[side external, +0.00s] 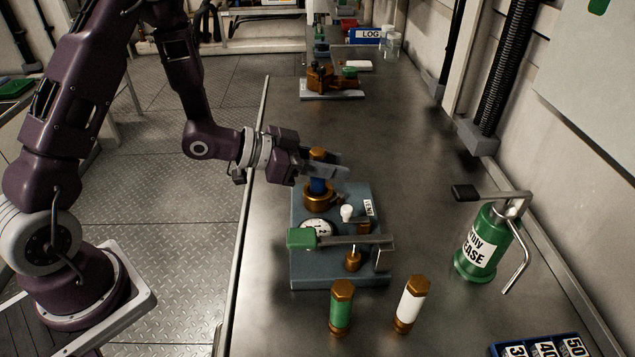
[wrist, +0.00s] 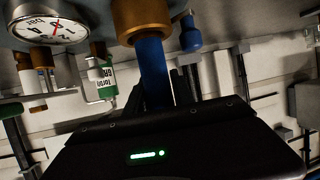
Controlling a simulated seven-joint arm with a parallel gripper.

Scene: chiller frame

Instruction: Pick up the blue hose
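The blue hose (side external: 317,186) is a short upright blue cylinder with a copper-coloured cap, standing in a brass fitting (side external: 320,202) on the blue-grey base block. In the wrist view the blue hose (wrist: 152,70) runs between the brass collar and my gripper's dark body. My gripper (side external: 333,166) is level with the upper part of the hose, just under its cap, with its fingers reaching past it. In the wrist view my gripper (wrist: 170,88) has a finger close beside the hose. The fingers partly hide each other and the hose, so I cannot tell whether they press on it.
The block (side external: 305,269) also carries a gauge (side external: 317,228) and a green-ended lever (side external: 302,238). A green cylinder (side external: 341,312) and white cylinder (side external: 411,305) stand in front. A green grease can (side external: 478,245) stands right; a blue numbered tray (side external: 545,347) is front right. Bench behind is mostly clear.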

